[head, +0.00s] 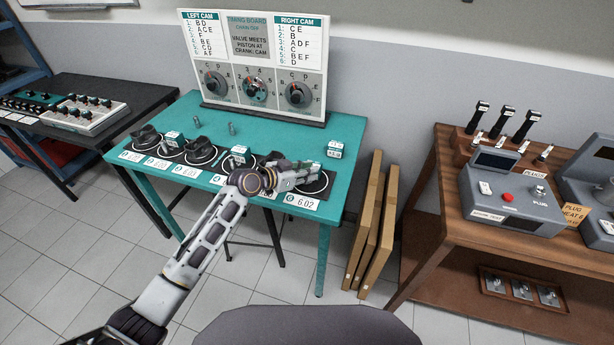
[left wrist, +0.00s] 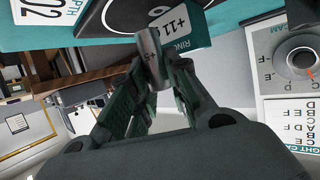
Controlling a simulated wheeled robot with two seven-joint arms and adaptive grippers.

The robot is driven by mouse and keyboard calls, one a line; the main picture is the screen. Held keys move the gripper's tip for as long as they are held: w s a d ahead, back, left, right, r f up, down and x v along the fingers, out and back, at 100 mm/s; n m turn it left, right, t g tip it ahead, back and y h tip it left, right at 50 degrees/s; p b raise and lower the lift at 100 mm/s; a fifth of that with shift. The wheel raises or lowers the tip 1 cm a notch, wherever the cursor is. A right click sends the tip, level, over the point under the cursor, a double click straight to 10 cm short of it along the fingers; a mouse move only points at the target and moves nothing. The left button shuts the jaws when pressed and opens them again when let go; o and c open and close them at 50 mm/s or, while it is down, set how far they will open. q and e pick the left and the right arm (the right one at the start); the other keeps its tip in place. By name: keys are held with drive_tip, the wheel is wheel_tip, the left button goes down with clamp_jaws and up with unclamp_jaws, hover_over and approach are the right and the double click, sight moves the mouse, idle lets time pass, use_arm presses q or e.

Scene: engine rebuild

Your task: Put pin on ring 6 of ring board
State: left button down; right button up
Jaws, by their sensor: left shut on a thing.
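My left gripper (head: 312,170) is over the right end of the teal table, above the black ring 6 (head: 322,188) with its label 6.02 (head: 302,202). In the left wrist view the gripper (left wrist: 155,75) is shut on a small silver pin (left wrist: 151,58), which sticks out past the fingertips. A black ring (left wrist: 135,14) and a block marked +11 (left wrist: 183,28) show close behind the pin. I cannot tell whether the pin touches the ring. In the head view the fingers mostly hide the pin. My right gripper is not in view.
Other black rings (head: 201,152) stand in a row to the left along the teal table (head: 205,112). Two loose pins (head: 231,128) stand behind them. The timing board (head: 252,65) stands at the back. A wooden bench (head: 440,205) is further right.

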use_arm(q)
drive_tip(key=shift+f, duration=1.05)
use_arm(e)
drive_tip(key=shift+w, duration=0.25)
use_arm(q)
drive_tip(key=shift+f, duration=0.1)
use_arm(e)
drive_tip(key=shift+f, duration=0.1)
use_arm(q)
drive_tip(key=c, duration=1.6)
unclamp_jaws()
drive_tip(key=shift+c, duration=0.2)
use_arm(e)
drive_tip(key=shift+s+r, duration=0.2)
use_arm(q)
drive_tip(key=shift+v, duration=1.05)
drive_tip(key=v, duration=1)
drive_tip(key=shift+b, duration=0.4)
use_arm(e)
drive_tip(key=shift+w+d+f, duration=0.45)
